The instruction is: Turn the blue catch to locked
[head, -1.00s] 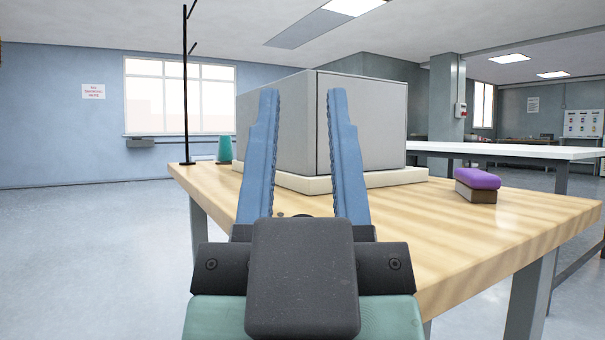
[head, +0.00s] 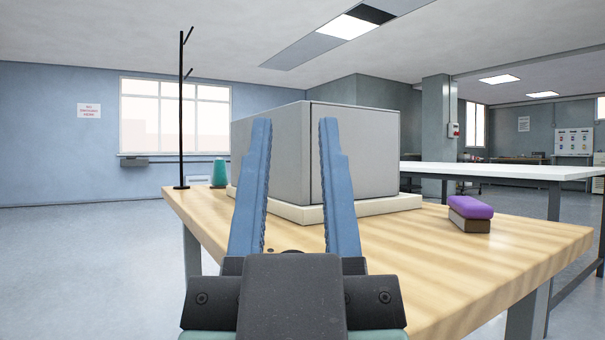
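No blue catch shows in the head view. A large grey box-shaped machine (head: 363,155) stands on a pale base on the wooden table, with a vertical seam near its front corner. Its near left face is partly hidden behind my fingers. My gripper (head: 294,125) is in the foreground with its two blue fingers wide apart and nothing between them. It appears in front of the machine; whether it touches anything cannot be told, but no contact shows.
The wooden table (head: 480,255) has a clear front right area. A purple-topped brush or block (head: 470,209) lies at its right. A white table (head: 490,171) stands behind.

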